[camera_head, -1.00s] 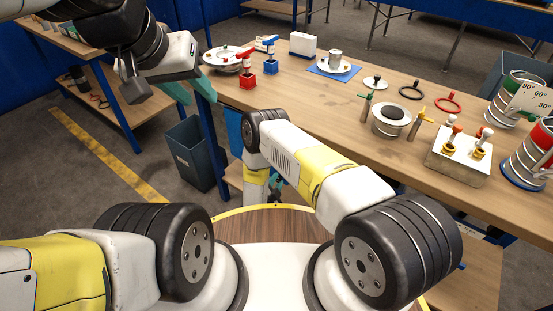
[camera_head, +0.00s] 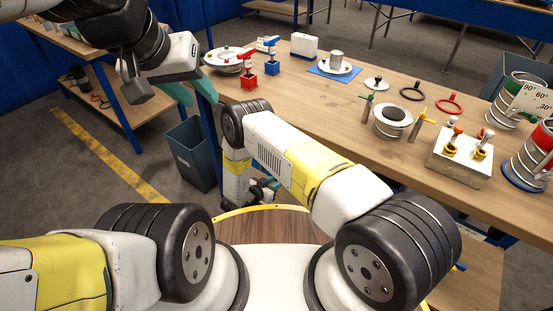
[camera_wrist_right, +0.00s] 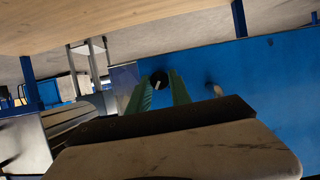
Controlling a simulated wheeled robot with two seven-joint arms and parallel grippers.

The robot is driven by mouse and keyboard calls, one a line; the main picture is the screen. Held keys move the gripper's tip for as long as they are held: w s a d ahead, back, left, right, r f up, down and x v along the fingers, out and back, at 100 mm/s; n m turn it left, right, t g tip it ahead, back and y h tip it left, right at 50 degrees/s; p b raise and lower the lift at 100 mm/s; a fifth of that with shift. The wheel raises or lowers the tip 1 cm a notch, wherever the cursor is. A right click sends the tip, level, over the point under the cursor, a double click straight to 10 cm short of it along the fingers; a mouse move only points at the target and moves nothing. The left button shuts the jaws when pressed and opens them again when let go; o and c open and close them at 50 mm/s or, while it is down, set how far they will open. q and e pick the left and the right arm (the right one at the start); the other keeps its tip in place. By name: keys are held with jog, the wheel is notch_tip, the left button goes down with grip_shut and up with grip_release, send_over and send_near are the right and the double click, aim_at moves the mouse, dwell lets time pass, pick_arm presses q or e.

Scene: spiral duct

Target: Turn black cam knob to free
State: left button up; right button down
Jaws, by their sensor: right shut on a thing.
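The black cam knob (camera_wrist_right: 159,79) shows in the right wrist view as a dark round thing with a pale mark, in front of a blue panel (camera_wrist_right: 255,85). My right gripper (camera_wrist_right: 160,90) has its green fingers on either side of it and is shut on it. In the head view my right gripper (camera_head: 267,188) is low, below the table's front edge, partly behind my right arm; the knob is hidden there. My left gripper (camera_head: 194,92) is at the upper left, its teal fingers apart and empty, left of the table.
The wooden table (camera_head: 330,115) holds a red block (camera_head: 248,80), a blue block (camera_head: 271,67), a metal box with valves (camera_head: 459,163) and coiled ducts (camera_head: 530,160). A dark bin (camera_head: 193,155) stands on the floor. A grey handle-like part (camera_wrist_right: 214,90) is right of the knob.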

jog(key=n+g+h, duration=0.1)
jog(key=n+h, duration=0.1)
jog(key=n, duration=0.1)
jog(key=shift+w+a, duration=0.15)
jog(key=shift+n, duration=0.3)
dwell(0.5)
jog(key=c, duration=1.2)
grip_release()
jog(key=shift+o, duration=0.2)
jog(key=v, duration=0.7)
jog(key=shift+a, duration=0.3)
jog(key=shift+r, duration=0.1)
